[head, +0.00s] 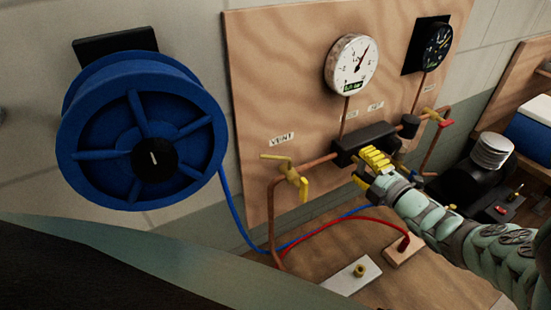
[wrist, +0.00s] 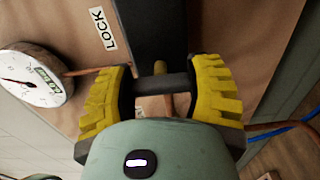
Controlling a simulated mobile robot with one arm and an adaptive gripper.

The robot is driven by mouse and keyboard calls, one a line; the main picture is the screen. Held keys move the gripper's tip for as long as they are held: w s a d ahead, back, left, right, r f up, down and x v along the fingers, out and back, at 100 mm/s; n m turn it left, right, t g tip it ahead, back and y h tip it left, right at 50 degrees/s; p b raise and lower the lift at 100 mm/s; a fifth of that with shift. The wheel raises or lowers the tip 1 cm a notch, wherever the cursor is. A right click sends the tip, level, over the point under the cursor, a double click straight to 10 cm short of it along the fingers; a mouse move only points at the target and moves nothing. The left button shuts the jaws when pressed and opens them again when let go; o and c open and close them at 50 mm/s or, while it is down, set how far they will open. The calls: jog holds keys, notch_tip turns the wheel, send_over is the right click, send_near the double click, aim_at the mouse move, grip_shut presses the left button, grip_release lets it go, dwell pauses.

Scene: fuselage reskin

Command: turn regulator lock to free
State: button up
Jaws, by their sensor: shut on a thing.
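The black regulator block (head: 364,140) is mounted on the plywood panel, with copper pipe on both sides. My gripper (head: 373,160) is at its front underside, its yellow fingers close against it. In the wrist view, my gripper (wrist: 163,70) is shut on a dark bar (wrist: 162,84), the regulator lock, that spans between the two fingers just below the black block (wrist: 160,28). A label reading LOCK (wrist: 103,28) is beside the block. In the head view the fingers hide the lock, and two small labels above the block are too small to read.
A white dial gauge (head: 351,64) and a black gauge (head: 437,45) are above. The vent valve (head: 291,176) with yellow handles is at left, a red-handled valve (head: 446,123) at right. A blue hose reel (head: 90,140) fills the left. A red hose (head: 340,224) crosses the bench.

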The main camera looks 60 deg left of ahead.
dwell(0.3)
jog(key=o, duration=1.2)
jog(key=shift+d, duration=0.1)
jog(key=d, duration=1.1)
jog(key=shift+s+d, duration=0.4)
jog(key=shift+s, duration=0.05)
